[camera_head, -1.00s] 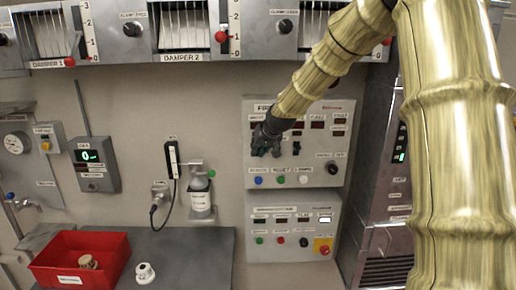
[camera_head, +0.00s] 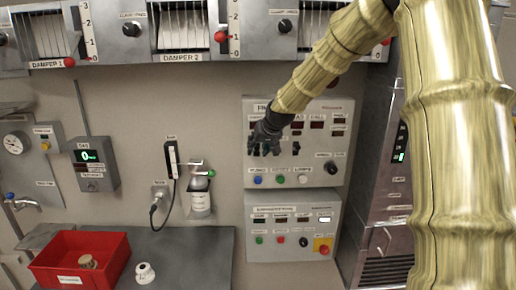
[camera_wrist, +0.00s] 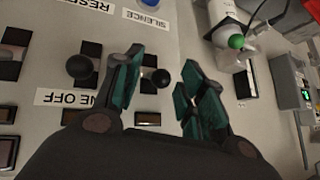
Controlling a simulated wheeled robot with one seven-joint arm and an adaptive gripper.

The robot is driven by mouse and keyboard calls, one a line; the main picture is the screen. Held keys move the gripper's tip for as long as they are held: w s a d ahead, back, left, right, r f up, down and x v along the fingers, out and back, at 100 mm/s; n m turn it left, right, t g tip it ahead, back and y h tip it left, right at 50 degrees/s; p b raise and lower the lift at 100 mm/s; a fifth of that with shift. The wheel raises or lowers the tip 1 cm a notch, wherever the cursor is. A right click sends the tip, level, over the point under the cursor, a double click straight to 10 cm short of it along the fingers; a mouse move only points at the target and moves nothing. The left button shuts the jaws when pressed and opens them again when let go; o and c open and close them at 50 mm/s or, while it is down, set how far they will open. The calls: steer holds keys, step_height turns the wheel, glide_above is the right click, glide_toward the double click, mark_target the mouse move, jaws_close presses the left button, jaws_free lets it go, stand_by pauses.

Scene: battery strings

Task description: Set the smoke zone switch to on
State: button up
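The fire panel (camera_head: 338,170) is a light grey box on the back wall in the head view. My gripper (camera_head: 265,148) is at its left part, hiding the left end of its switch row. One black toggle switch (camera_head: 296,148) shows right of my gripper. In the wrist view the panel appears upside down. There my gripper (camera_wrist: 162,85) is open, with a black ball-ended switch (camera_wrist: 155,77) between its fingers, nearer the left finger. Contact cannot be told. Another such switch (camera_wrist: 80,66) stands left of the fingers, near a label ending "NE OFF". The word "smoke" is not readable.
Blue (camera_head: 258,180), green (camera_head: 281,179) and white (camera_head: 303,178) buttons sit below the switches. A rotary knob (camera_head: 331,168) is at the right. A lower panel (camera_head: 293,229) has a red emergency button (camera_head: 324,250). A bottle in a holder (camera_head: 199,199) hangs left of the panel.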

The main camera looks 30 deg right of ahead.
steer(key=v, duration=1.2)
stand_by(0.6)
